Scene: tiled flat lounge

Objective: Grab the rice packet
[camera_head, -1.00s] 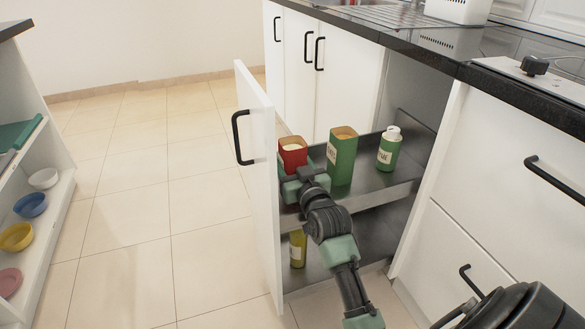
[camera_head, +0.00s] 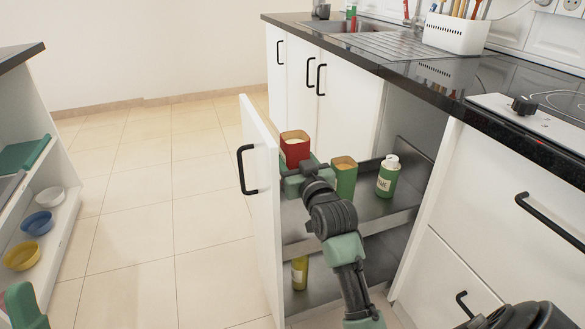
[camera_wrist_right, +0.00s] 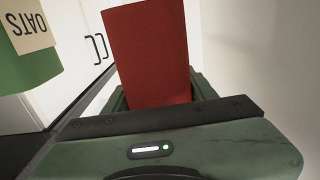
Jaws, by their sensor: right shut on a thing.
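A red box-shaped packet (camera_head: 295,148) with a pale top is raised above the pull-out shelf in the head view. I cannot read a name on it, so whether it is the rice packet is not shown. My right gripper (camera_head: 303,181) is shut on its lower part. In the right wrist view the red packet (camera_wrist_right: 150,55) stands up between the green jaws, its lower end hidden. At the bottom left of the head view, a green part of my left gripper (camera_head: 25,305) shows, too cut off to judge its jaws.
A green oats box (camera_head: 345,180) and a green bottle with white cap (camera_head: 388,177) stand on the pull-out's upper shelf. A yellow-green bottle (camera_head: 299,272) is on the lower shelf. The open white door panel (camera_head: 262,205) is left of my right gripper. Tiled floor (camera_head: 170,215) is clear.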

